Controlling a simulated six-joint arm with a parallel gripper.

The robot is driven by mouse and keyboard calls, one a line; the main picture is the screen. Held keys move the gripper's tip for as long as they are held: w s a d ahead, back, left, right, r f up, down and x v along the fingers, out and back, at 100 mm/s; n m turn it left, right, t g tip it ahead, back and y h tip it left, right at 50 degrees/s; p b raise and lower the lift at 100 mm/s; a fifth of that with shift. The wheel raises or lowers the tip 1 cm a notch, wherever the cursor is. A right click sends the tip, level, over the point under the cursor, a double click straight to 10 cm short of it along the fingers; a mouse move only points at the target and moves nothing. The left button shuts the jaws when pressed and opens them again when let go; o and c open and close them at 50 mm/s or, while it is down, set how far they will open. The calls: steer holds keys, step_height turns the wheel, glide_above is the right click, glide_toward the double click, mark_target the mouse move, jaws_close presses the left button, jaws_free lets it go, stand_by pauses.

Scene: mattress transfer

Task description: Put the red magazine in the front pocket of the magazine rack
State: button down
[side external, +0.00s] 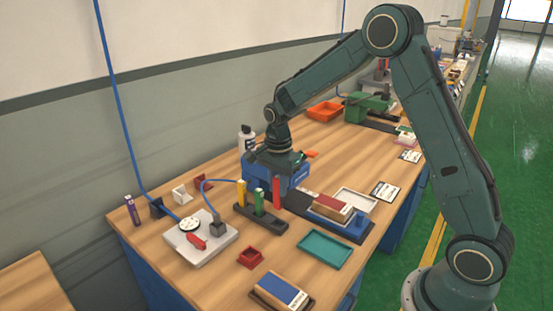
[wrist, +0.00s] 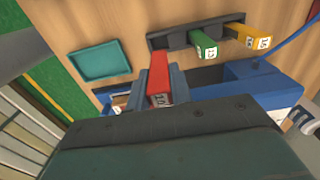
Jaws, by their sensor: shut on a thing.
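The red magazine (side external: 276,194) is upright in my gripper (side external: 276,181). In the wrist view, the red magazine (wrist: 159,74) sits between the two grey-blue fingers of my gripper (wrist: 160,88), its numbered end toward the camera. The dark magazine rack (side external: 246,222) stands on the bench and also shows in the wrist view (wrist: 177,40). A yellow magazine (side external: 241,193) and a green magazine (side external: 258,203) stand in its back and middle pockets. The red magazine's lower end appears above the front end of the rack; the exact gap and alignment are unclear.
A teal tray (side external: 325,250) and a small red bin (side external: 250,258) lie in front of the rack. A grey fixture (side external: 202,246) with a blue cable is at its left. A dark red block on a blue base (side external: 332,207) is to its right.

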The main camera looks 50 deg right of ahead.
mark_target(278, 177)
steer(key=shift+f, duration=1.4)
steer(key=shift+f, duration=0.1)
steer(key=shift+f, duration=2)
steer(key=shift+f, duration=0.15)
steer(key=c, duration=1.3)
jaws_free()
steer(key=shift+o, duration=0.2)
step_height(278, 177, up, 11)
steer(key=shift+r, duration=0.65)
